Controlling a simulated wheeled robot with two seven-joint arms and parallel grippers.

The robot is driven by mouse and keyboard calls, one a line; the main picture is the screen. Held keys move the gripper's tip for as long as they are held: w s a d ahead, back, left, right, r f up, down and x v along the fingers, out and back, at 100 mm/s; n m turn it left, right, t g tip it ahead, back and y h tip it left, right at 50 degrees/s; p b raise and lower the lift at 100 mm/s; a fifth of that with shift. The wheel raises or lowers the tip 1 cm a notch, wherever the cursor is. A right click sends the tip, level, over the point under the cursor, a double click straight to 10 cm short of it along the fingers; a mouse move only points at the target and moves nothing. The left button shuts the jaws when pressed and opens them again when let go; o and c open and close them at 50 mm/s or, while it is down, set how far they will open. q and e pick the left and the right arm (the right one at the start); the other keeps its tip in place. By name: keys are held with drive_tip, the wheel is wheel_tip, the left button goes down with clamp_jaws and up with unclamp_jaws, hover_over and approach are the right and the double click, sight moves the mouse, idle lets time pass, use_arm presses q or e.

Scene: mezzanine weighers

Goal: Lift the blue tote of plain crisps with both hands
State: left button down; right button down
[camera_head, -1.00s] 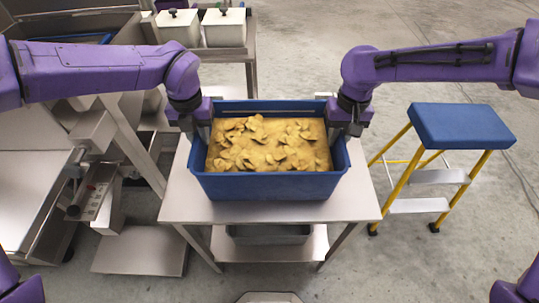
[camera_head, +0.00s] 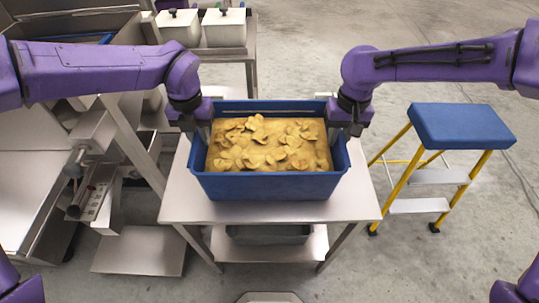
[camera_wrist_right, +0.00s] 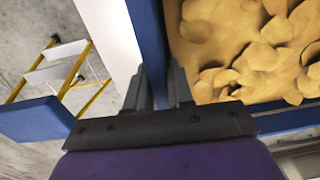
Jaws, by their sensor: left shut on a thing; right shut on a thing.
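The blue tote (camera_head: 268,186) full of yellow plain crisps (camera_head: 268,145) is at the steel table in the middle of the head view, upright. I cannot tell whether its base touches the table top. My left gripper (camera_head: 204,132) is shut on the tote's left wall. My right gripper (camera_head: 335,128) is shut on its right wall. The right wrist view shows the right gripper's fingers (camera_wrist_right: 160,88) on either side of the tote's wall (camera_wrist_right: 148,38), with the crisps (camera_wrist_right: 245,50) beside them. The left fingertips are partly hidden at the rim.
The steel table (camera_head: 180,205) has bare top in front of the tote and a lower shelf with a dark container (camera_head: 268,234). A blue-topped yellow step stool (camera_head: 460,127) stands right. Steel machinery (camera_head: 90,150) stands left. White lidded containers (camera_head: 224,27) are behind.

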use_arm(q)
drive_tip(key=shift+s+d, duration=0.1)
drive_tip(key=shift+d, duration=0.25)
use_arm(e)
drive_tip(key=shift+a, duration=0.4)
